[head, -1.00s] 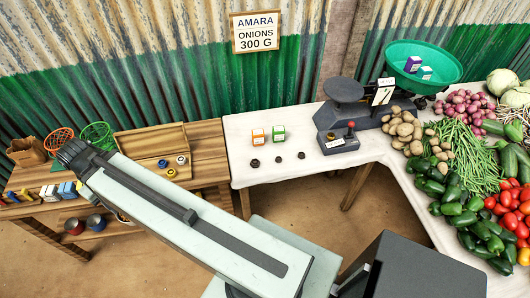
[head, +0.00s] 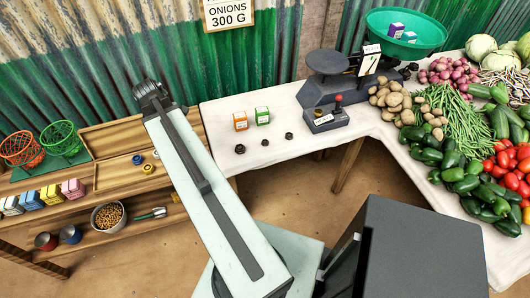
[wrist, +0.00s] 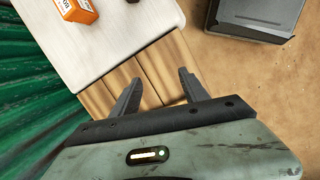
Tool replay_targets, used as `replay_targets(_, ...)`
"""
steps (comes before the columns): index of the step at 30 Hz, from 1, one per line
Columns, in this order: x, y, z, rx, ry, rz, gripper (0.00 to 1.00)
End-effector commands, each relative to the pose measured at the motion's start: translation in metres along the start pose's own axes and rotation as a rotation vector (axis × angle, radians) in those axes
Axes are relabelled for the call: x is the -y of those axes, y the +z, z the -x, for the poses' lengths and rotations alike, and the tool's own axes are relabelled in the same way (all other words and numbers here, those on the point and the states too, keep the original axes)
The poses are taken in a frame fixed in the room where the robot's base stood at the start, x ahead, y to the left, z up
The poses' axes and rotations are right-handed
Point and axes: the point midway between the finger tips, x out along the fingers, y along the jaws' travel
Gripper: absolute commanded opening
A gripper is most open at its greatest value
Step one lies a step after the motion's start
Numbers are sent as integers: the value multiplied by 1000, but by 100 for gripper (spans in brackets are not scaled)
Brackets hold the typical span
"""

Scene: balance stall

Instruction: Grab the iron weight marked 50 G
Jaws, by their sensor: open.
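Three small dark weights stand in a row on the white table in the head view: a left one (head: 240,149), a middle one (head: 265,143) and a right one (head: 289,136). Their markings are too small to read, so I cannot tell which is 50 G. My gripper (wrist: 158,90) is open and empty in the wrist view, over the wooden bench's planks beside the white table. In the head view the arm's end is left of the weights, apart from them. A dark bit of one weight (wrist: 133,1) shows at the wrist view's top edge.
An orange box (head: 240,121) and a green box (head: 262,115) stand behind the weights. A dark scale (head: 327,62) with a green pan (head: 407,40) is to the right, near heaped vegetables. The wooden bench (head: 118,165) at left holds baskets and boxes. The white table's front is clear.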

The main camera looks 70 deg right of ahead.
Motion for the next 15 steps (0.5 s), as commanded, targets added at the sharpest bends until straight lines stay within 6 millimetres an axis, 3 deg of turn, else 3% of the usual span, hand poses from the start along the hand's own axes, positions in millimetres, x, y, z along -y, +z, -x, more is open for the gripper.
replay_targets(1,-24,44,-40,37,-4,28,52)
replay_targets(3,-46,102,-68,83,-14,94,52)
replay_targets(6,-63,170,-96,136,-38,173,52)
replay_targets(10,-70,222,-113,172,-64,237,52)
replay_targets(15,-72,238,-115,182,-74,261,52)
